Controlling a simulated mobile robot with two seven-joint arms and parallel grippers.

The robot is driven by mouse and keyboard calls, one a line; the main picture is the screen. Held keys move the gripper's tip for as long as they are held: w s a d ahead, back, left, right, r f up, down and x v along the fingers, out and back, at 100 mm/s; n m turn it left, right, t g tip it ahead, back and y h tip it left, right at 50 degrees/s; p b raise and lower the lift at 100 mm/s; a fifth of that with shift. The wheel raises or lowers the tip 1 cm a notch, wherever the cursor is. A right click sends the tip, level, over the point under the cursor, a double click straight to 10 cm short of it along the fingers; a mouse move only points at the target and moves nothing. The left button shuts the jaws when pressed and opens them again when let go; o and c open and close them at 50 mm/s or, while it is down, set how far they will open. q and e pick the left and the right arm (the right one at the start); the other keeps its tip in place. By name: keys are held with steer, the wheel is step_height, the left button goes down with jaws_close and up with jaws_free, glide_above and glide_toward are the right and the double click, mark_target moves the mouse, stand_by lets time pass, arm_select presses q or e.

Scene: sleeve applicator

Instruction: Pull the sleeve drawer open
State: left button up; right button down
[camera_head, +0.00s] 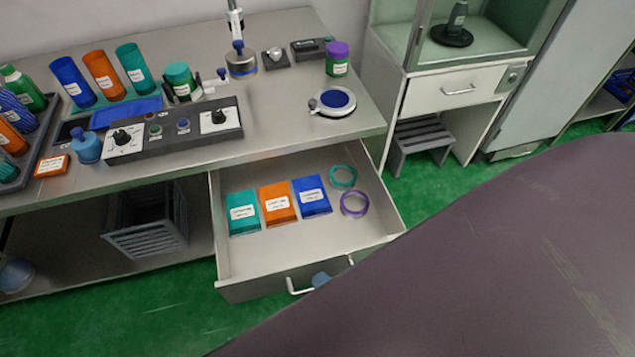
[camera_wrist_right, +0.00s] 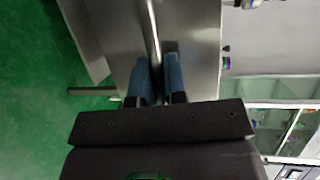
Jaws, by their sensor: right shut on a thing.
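The sleeve drawer (camera_head: 305,240) stands pulled out from under the workbench in the head view, its inside exposed. Its pale bar handle (camera_head: 292,287) is on the front face. My right gripper (camera_head: 321,280) is at this handle, with only a blue fingertip showing past my dark arm. In the right wrist view its two blue fingers (camera_wrist_right: 159,78) are shut on the bar handle (camera_wrist_right: 152,35), one on each side. Inside the drawer lie a teal packet (camera_head: 243,213), an orange packet (camera_head: 279,203), a blue packet (camera_head: 311,196), a teal ring (camera_head: 343,177) and a purple ring (camera_head: 354,204). My left gripper is out of view.
The workbench top (camera_head: 290,110) carries several coloured bottles, a control panel (camera_head: 170,132) and a round blue-topped plate (camera_head: 333,101). A grey crate (camera_head: 145,230) stands below, left of the drawer. A cabinet (camera_head: 455,90) and step stool (camera_head: 420,140) stand right. My arm hides the lower right.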

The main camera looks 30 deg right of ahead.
steer(key=shift+s+a+p, duration=0.15)
steer(key=shift+s+a, duration=0.15)
steer(key=shift+s, duration=0.65)
steer(key=shift+s+a+p, duration=0.15)
steer(key=shift+s+a, duration=0.1)
steer(key=shift+s, duration=0.7)
steer(key=c, duration=1.2)
jaws_free()
